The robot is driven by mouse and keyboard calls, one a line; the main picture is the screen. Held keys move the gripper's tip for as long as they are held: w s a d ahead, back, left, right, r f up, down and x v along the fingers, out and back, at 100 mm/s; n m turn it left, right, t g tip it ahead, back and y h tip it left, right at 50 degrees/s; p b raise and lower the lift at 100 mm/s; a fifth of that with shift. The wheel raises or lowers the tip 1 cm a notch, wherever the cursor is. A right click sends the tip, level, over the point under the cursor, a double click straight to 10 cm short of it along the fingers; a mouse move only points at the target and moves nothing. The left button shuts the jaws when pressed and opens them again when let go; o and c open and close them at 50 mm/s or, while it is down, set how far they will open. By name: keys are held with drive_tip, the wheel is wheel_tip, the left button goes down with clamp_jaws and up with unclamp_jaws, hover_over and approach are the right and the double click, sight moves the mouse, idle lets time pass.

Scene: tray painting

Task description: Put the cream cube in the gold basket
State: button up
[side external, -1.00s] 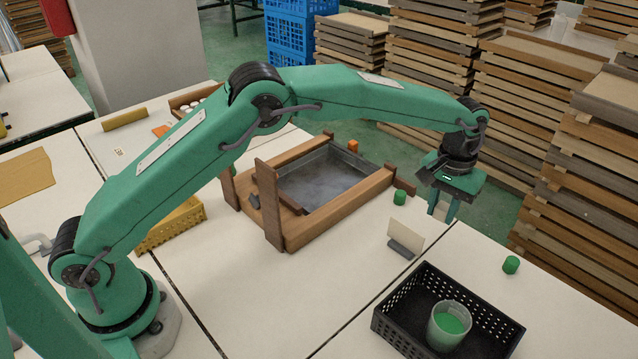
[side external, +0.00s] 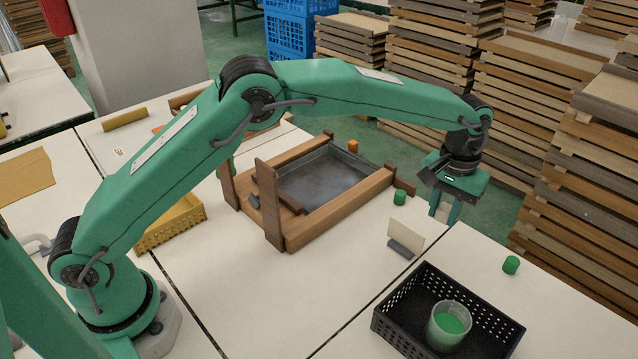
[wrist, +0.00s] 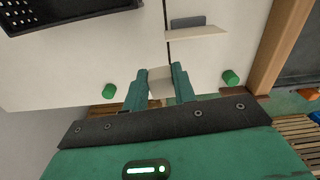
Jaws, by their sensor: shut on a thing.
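The cream cube (wrist: 161,83) is between the two green fingers of my gripper (wrist: 160,90) in the wrist view. My gripper (side external: 445,210) is shut on it, at the right-hand side of the work in the side view. The cube (side external: 442,211) shows there only in part, between the fingers and close to the far table edge. The gold basket (side external: 172,228) stands at the left, beside my arm's base and partly hidden behind my arm. Its inside is mostly hidden.
A wooden frame with a grey tray (side external: 318,185) stands between basket and gripper. A card in a grey stand (side external: 405,243), green cylinders (side external: 400,197) (side external: 511,265) and a black crate (side external: 400,325) holding a green paint cup (side external: 449,325) are nearby.

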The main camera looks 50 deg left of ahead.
drive_tip(key=s+a+r+n, duration=0.15)
drive_tip(key=a+n, duration=0.25)
drive_tip(key=a, duration=1)
drive_tip(key=n, duration=1.3)
hover_over(172, 215)
wheel_tip(172, 215, down, 8)
drive_tip(key=shift+a+r, duration=0.1)
drive_tip(key=shift+f, duration=2.05)
drive_tip(key=shift+f, duration=0.15)
